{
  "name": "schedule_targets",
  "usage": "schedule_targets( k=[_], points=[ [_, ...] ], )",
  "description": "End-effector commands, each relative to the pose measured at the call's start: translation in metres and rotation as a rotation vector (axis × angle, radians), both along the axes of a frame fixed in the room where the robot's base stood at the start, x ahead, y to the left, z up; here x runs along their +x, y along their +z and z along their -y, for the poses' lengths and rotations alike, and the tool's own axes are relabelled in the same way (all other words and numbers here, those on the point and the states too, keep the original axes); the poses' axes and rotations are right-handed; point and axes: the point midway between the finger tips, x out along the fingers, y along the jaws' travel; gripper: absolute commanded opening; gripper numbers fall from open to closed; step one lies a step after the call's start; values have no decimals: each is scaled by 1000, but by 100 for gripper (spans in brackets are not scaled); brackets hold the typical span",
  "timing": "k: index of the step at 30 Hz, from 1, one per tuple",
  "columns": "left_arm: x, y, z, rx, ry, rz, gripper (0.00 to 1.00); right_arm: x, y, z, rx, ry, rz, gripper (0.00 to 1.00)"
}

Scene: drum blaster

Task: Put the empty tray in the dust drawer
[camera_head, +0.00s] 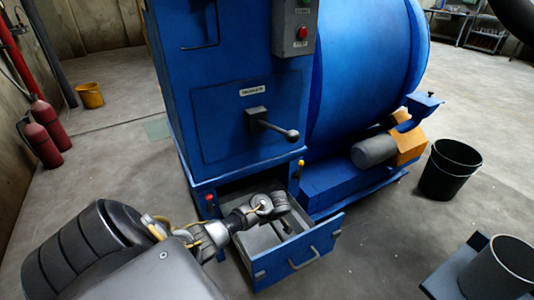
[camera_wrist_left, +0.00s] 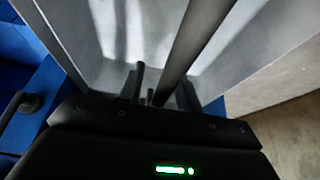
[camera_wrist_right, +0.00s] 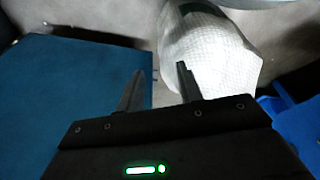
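The dust drawer (camera_head: 278,266) is pulled out at the foot of the blue machine. A grey tray (camera_head: 258,240) with a dark bar across it sits inside the drawer. The tray looks empty in the left wrist view (camera_wrist_left: 125,35), where its dark bar (camera_wrist_left: 205,30) runs up from between my fingers. My left gripper (camera_wrist_left: 163,85) is low over the tray, its fingers apart on either side of the bar with gaps showing. In the head view my left arm hides part of the tray. My right gripper (camera_wrist_right: 160,75) is open and empty, away from the drawer.
A black bucket (camera_head: 450,170) stands on the floor at right. A grey bucket (camera_head: 497,270) stands on a blue platform at the lower right. A white bag-like thing (camera_wrist_right: 205,55) lies beyond my right fingers. Red extinguishers (camera_head: 42,140) and a yellow bucket (camera_head: 90,95) are at left.

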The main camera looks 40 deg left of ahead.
Motion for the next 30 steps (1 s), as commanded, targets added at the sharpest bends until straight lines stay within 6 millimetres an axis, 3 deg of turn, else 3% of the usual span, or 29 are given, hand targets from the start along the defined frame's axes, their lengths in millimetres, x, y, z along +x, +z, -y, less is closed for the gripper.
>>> schedule_targets(
  k=[5,21,30],
  points=[
    [0,9,3,-1,-1,2,34,0,1,0,1,0,3,36],
    [-11,99,42,-1,-1,1,34,-23,-73,6,-11,9,-47,36],
    [-14,112,48,-1,1,0,34,-28,-84,9,-15,12,-51,36]
  ],
)
